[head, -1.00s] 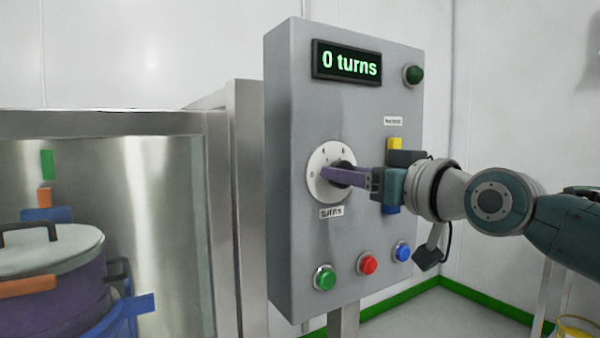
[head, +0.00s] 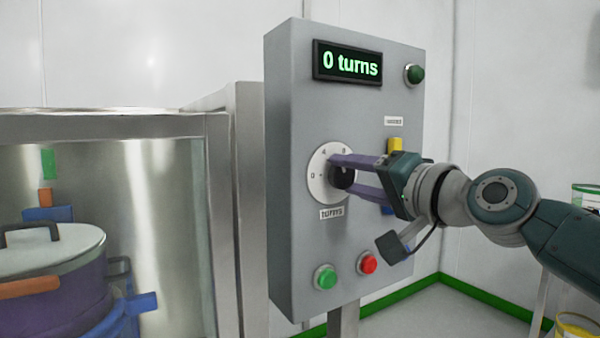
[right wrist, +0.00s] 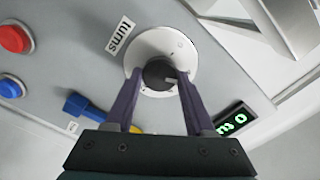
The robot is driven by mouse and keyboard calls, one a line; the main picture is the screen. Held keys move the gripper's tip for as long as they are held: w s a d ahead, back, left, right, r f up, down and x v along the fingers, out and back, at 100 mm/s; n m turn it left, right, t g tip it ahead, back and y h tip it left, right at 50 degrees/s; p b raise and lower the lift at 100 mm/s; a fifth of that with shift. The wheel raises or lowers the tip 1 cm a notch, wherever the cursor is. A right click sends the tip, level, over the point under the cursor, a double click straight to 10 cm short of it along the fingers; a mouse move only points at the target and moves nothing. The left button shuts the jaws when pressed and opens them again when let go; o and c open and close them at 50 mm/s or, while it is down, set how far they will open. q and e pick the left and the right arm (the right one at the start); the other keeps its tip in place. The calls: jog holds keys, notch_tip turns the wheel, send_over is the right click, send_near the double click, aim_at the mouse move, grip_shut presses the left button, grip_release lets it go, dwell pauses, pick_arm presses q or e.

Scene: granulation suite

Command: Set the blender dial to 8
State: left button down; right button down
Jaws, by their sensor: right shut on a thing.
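The blender dial is a white round plate (head: 322,190) with a black knob (head: 345,178), on the front of the grey control panel (head: 300,115). A "turns" label (head: 331,212) is below it. The display (head: 347,64) reads "0 turns". My right gripper (head: 345,177) has its purple fingers on the knob, one above and one below. In the right wrist view the fingers (right wrist: 158,82) flank the dark knob (right wrist: 158,74), which bears a light mark. The fingers are shut on it. The left gripper is not in view.
A green button (head: 325,277) and a red button (head: 367,263) sit low on the panel; a blue one (right wrist: 11,87) shows in the wrist view. A lidded pot (head: 55,250) stands left.

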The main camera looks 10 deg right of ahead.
jog(key=m+p, duration=0.1)
jog(key=m, duration=0.4)
jog(key=shift+m, duration=0.3)
jog(key=m+p, duration=0.1)
jog(key=m, duration=0.3)
jog(key=shift+f+m, duration=0.1)
jog(key=shift+m, duration=0.3)
jog(key=shift+c, duration=1.3)
grip_release()
jog(key=shift+s+p, duration=0.1)
jog(key=shift+p, duration=0.2)
jog(key=shift+s+d, duration=0.15)
jog(key=shift+s, duration=0.1)
jog(key=p+v, duration=0.2)
jog(key=v, duration=0.7)
